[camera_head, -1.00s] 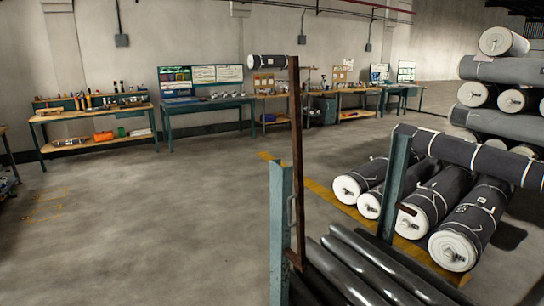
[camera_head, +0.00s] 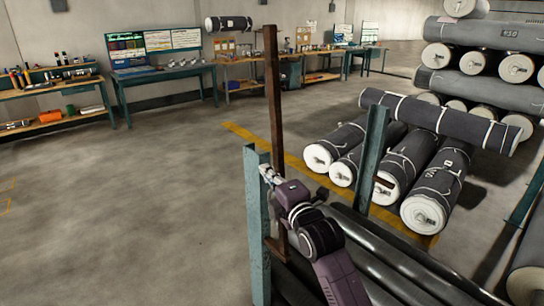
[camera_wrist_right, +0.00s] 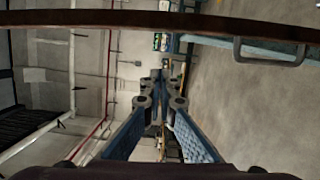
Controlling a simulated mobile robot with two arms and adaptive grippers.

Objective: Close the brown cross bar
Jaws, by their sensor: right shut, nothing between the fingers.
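The brown cross bar (camera_head: 273,95) stands upright next to the near teal post (camera_head: 257,230) in the head view. In the right wrist view the bar (camera_wrist_right: 120,19) runs across the top, with a grey handle (camera_wrist_right: 272,58) at its right. My right gripper (camera_head: 266,172) is at the near post, close to the lower part of the bar. Its fingertips (camera_wrist_right: 158,78) are together with nothing between them. I cannot tell whether the gripper touches the bar. My left gripper is not in view.
A second teal post (camera_head: 372,155) stands to the right with a short brown bracket (camera_head: 384,183). Dark shiny rolls (camera_head: 375,262) lie between the posts. Wrapped grey rolls (camera_head: 440,185) are stacked at the right. The floor (camera_head: 150,215) to the left is clear, with workbenches (camera_head: 165,80) behind.

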